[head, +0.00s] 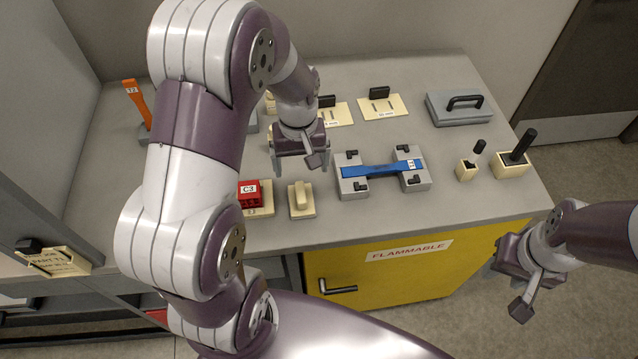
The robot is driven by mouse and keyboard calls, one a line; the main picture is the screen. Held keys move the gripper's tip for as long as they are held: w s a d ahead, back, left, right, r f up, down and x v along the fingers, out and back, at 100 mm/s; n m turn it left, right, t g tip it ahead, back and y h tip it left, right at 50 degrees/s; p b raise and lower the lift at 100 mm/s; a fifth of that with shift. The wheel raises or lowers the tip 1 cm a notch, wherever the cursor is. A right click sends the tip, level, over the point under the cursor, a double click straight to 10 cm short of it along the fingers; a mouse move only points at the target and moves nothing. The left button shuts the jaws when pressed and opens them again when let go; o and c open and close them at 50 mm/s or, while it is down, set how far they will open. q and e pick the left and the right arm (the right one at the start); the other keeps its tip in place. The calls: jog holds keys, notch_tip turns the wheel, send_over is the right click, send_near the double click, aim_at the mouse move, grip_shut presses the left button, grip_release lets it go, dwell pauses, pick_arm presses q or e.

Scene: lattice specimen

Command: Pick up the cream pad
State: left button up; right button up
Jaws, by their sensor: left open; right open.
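A small cream pad (301,211) with a raised rounded cream block on it sits near the bench's front edge, just right of the red C3 block. It looks like the cream pad of the task, though other cream pieces are around. My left gripper (300,164) is open and empty, pointing down over the bench, behind and above this pad in the head view. Whether it is in line with the pad in depth I cannot tell. My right gripper (508,290) is open and empty, off the bench's front right side, far from the pad.
A red C3 block (250,194) sits on a cream base left of the pad. A blue bar (382,169) rests on grey clamps to the right. Cream plates (382,107), a grey lidded box (460,107) and black-handled cream blocks (511,164) stand around. My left arm hides the bench's left part.

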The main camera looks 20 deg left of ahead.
aim_at(300, 192)
pick_arm(q)
jog(key=f, duration=0.2)
jog(key=s+f, duration=0.1)
jog(key=shift+f, duration=0.35)
notch_tip(300, 192, down, 7)
jog(key=shift+w+a+r+p, duration=0.1)
jog(key=shift+a+p, duration=0.05)
jog(key=shift+p, duration=0.75)
jog(key=shift+f, duration=0.5)
jog(key=c, duration=1.1)
pick_arm(e)
jog(key=shift+s+r, duration=0.25)
jog(key=shift+r, duration=0.75)
